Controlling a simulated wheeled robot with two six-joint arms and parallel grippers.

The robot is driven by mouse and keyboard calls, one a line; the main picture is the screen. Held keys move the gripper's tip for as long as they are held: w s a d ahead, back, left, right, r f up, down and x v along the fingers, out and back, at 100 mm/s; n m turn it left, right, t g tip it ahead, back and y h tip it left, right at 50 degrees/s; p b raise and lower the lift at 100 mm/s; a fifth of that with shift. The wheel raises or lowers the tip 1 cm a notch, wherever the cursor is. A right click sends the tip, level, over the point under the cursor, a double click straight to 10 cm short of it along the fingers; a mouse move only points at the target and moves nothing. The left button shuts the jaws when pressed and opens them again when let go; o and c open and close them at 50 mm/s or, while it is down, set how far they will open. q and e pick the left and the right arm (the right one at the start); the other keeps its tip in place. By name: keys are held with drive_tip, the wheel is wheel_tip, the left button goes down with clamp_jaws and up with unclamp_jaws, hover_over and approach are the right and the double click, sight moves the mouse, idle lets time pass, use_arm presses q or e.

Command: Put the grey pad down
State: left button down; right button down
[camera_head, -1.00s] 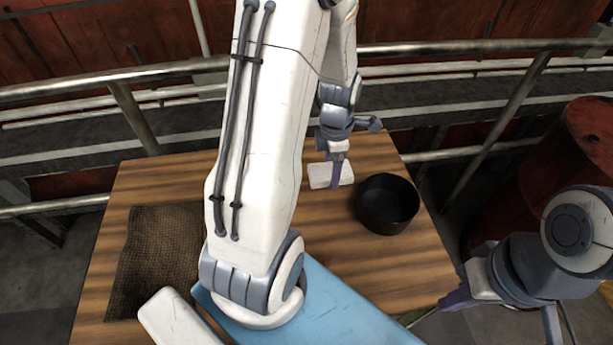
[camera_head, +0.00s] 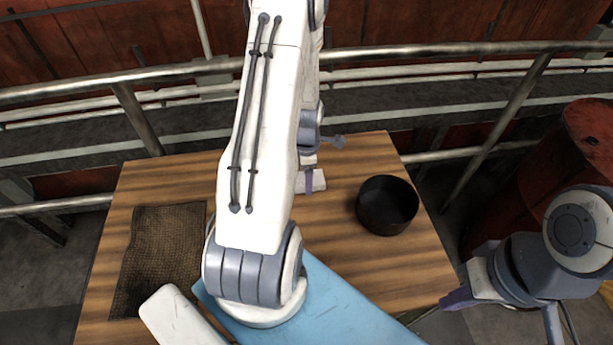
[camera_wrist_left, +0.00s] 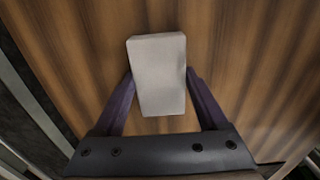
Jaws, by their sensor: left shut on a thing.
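The grey pad (camera_head: 318,181), a pale flat block, shows in part beside my left arm in the head view. In the left wrist view the pad (camera_wrist_left: 158,72) sits between the two purple fingers of my left gripper (camera_wrist_left: 160,82), which is shut on it. My left gripper (camera_head: 308,182) is over the far middle of the wooden table, largely hidden by its arm in the head view. Whether the pad touches the wood is unclear. My right gripper (camera_head: 456,298) is by the table's right edge, away from the pad; its opening cannot be judged.
A black round bowl (camera_head: 387,205) stands right of the pad on the wooden table (camera_head: 350,255). A dark woven mat (camera_head: 160,255) lies at the left. A metal railing (camera_head: 400,50) runs behind the table, and a red barrel (camera_head: 585,140) stands at the right. Wood between pad and bowl is bare.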

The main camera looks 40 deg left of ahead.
use_arm(q)
drive_tip(key=shift+f, duration=0.2)
unclamp_jaws()
drive_tip(key=shift+r, duration=0.15)
